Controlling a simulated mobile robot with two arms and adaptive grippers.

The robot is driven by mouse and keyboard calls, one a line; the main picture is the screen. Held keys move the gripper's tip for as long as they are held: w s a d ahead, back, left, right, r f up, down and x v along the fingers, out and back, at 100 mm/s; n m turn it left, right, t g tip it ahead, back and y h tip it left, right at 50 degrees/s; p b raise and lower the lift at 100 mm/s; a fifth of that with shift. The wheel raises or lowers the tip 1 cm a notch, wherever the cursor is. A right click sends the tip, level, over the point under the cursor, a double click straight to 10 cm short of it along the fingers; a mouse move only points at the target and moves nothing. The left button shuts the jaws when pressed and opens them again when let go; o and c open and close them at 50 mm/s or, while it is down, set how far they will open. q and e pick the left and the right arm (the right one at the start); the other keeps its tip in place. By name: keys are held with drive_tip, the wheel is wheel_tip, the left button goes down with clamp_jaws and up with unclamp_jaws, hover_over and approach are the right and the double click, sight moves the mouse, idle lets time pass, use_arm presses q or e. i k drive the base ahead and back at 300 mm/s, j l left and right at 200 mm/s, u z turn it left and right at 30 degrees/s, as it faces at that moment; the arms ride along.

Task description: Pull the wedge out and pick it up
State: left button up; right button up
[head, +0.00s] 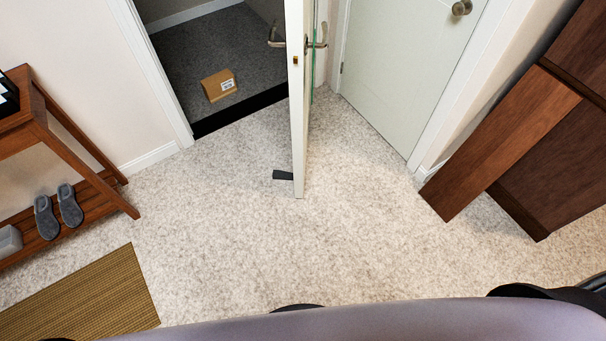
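A small dark grey wedge (283,175) lies on the pale carpet at the bottom of the open white door (298,110). It sticks out to the left of the door's lower end. Its right end meets the door edge, and I cannot tell how far it reaches under the door. Neither of my grippers shows in the head view.
A cardboard box (219,86) lies on the dark carpet beyond the doorway. A wooden shoe bench (62,125) with grey slippers and a woven mat (84,297) are at left. A brown wooden cabinet (550,150) stands at right. The carpet before the door is clear.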

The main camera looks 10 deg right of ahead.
sight(278, 174)
drive_tip(key=i+j+z, duration=0.85)
drive_tip(key=i+j, duration=0.1)
